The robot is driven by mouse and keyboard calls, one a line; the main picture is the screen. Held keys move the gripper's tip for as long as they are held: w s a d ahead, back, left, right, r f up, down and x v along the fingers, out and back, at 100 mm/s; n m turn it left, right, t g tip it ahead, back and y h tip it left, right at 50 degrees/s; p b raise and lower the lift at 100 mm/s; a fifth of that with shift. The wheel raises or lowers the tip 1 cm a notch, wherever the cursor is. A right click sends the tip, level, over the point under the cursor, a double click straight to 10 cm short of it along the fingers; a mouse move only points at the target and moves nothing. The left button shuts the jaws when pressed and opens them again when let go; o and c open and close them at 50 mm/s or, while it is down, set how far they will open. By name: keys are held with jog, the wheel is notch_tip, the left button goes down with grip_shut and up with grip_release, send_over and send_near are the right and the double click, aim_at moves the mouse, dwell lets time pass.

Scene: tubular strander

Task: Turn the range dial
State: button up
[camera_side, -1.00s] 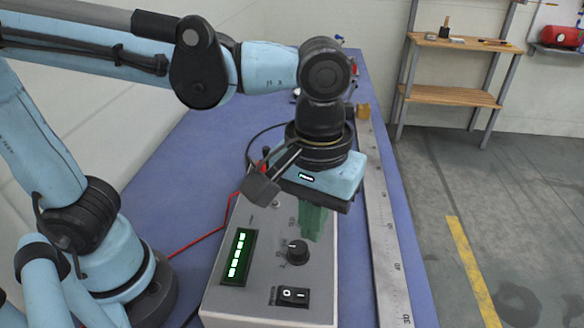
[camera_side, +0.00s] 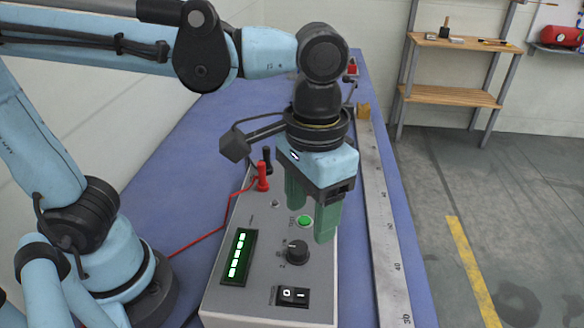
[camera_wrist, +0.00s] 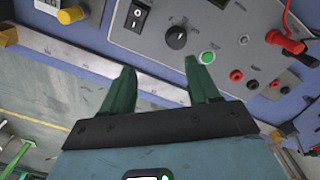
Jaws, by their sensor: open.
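The range dial is a black round knob (camera_side: 297,252) on the top face of a grey instrument box (camera_side: 262,280). In the wrist view the dial (camera_wrist: 176,38) shows with a white pointer mark, beyond my fingertips. My gripper (camera_side: 312,222) has two green fingers, open and pointing down. It hangs above the far part of the box, behind the dial and apart from it. In the wrist view my gripper (camera_wrist: 158,78) has nothing between its fingers. A green button (camera_side: 304,221) shows between the fingers in the side view, and near the right finger in the wrist view (camera_wrist: 207,57).
The box carries a black rocker switch (camera_side: 292,296), a green-lit display (camera_side: 238,256) and red and black plugs (camera_side: 263,176) with a red lead (camera_side: 200,240). A long metal ruler (camera_side: 382,215) lies right of the box on the blue bench (camera_side: 190,165).

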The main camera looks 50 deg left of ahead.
aim_at(297, 246)
jog(key=w+a+r+m, duration=0.1)
jog(key=a+r+m, duration=0.15)
jog(key=m, duration=1.15)
jog(key=shift+s+a+f, duration=0.1)
jog(key=shift+a+f, duration=0.05)
jog(key=shift+f, duration=2.9)
jog(key=shift+s+a+f, duration=0.1)
jog(key=shift+a+f, duration=0.05)
jog(key=shift+f, duration=2.9)
jog(key=c, duration=1)
jog(key=shift+c, duration=0.2)
